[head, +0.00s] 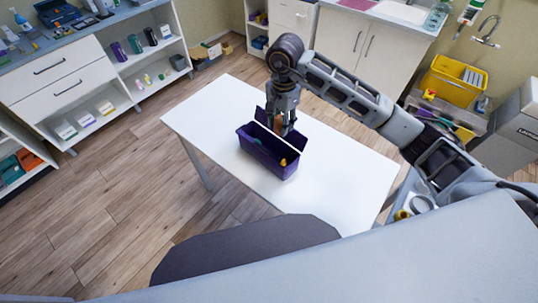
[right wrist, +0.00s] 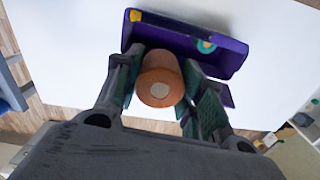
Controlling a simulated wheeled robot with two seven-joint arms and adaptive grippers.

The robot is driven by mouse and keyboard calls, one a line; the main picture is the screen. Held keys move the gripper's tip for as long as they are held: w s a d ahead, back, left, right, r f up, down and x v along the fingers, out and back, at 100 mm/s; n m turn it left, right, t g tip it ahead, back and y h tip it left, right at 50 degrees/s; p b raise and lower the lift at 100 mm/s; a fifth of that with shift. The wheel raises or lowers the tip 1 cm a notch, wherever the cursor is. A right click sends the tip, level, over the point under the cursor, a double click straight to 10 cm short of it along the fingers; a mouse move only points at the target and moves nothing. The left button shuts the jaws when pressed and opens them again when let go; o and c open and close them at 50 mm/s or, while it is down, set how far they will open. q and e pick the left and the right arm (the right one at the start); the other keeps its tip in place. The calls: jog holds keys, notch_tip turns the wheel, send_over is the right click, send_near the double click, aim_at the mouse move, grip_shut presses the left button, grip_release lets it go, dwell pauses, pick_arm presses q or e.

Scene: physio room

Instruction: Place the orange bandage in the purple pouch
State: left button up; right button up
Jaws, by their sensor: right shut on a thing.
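The purple pouch (head: 262,158) is an open box with a raised flap, standing on the white table; it also shows in the right wrist view (right wrist: 185,38). A small yellow thing (head: 283,162) and a teal ring (right wrist: 206,46) lie in it. My right gripper (head: 283,125) points down over the pouch's far part. It is shut on the orange bandage (right wrist: 161,78), a roll seen end-on between the fingers. In the head view the bandage is mostly hidden by the fingers. I cannot tell how deep it sits relative to the pouch rim. My left gripper is not in view.
The white table (head: 330,185) is otherwise clear around the pouch. A dark rounded seat-like shape (head: 245,248) is at the near edge. Shelves with bottles and boxes (head: 120,70) stand at the left; a yellow bin (head: 452,80) is at the right.

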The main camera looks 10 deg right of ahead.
jog(key=shift+f, duration=0.1)
dwell(0.5)
jog(key=p, duration=0.2)
send_near(279, 155)
jog(key=s+a, duration=0.1)
jog(key=s, duration=0.2)
jog(key=shift+f, duration=0.65)
jog(key=shift+f, duration=0.1)
jog(key=shift+f+p, duration=0.35)
jog(key=shift+f, duration=1.4)
jog(key=shift+f, duration=0.2)
